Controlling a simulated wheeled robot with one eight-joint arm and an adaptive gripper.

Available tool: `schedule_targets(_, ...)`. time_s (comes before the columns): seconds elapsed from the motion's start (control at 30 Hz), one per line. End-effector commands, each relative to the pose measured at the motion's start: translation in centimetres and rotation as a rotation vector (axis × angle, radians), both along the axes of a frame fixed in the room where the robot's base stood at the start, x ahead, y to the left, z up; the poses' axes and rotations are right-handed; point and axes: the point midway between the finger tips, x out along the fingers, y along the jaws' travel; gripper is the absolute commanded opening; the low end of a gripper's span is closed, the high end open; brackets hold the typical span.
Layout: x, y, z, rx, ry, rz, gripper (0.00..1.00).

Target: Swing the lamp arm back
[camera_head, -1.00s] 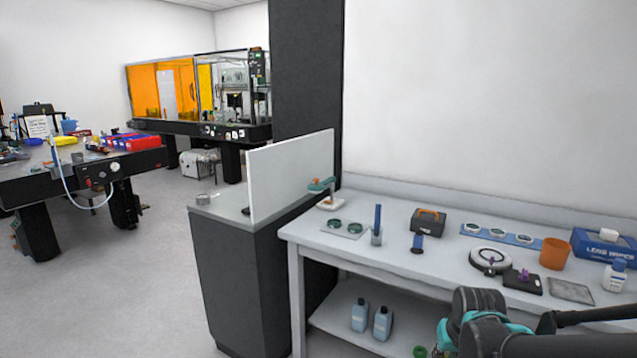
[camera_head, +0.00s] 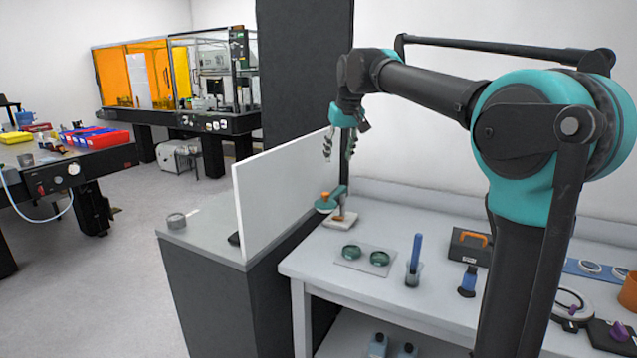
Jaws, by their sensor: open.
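A small lamp (camera_head: 329,204) stands at the back left corner of the white bench, against the white panel. It has a teal arm with a round head and an orange knob, on a dark post with a pale base (camera_head: 341,219). Its arm points left and a little toward the front, with the head close to the panel. My gripper (camera_head: 338,159) is open and empty, pointing down above the lamp. Its fingers look apart from the lamp, with one in front of the post's line. The exact gap in depth cannot be told.
A white upright panel (camera_head: 285,190) stands close to the left of the lamp. My arm spans the right side.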

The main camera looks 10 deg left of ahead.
Motion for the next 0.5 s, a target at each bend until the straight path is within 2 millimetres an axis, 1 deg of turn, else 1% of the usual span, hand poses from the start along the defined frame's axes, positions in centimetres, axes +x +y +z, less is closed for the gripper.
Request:
schedule_targets(0.03,0.1,0.5,0.6,0.000,0.000,0.008,0.46)
schedule_targets(0.07,0.2,0.7,0.7,0.000,0.000,0.010,0.46)
schedule_targets(0.17,0.4,1.0,0.6,0.000,-0.001,0.013,0.46)
schedule_targets(0.27,0.8,1.2,-0.4,0.000,-0.001,0.013,0.46)
schedule_targets(0.5,2.3,1.9,-4.6,0.000,-0.001,0.012,0.46)
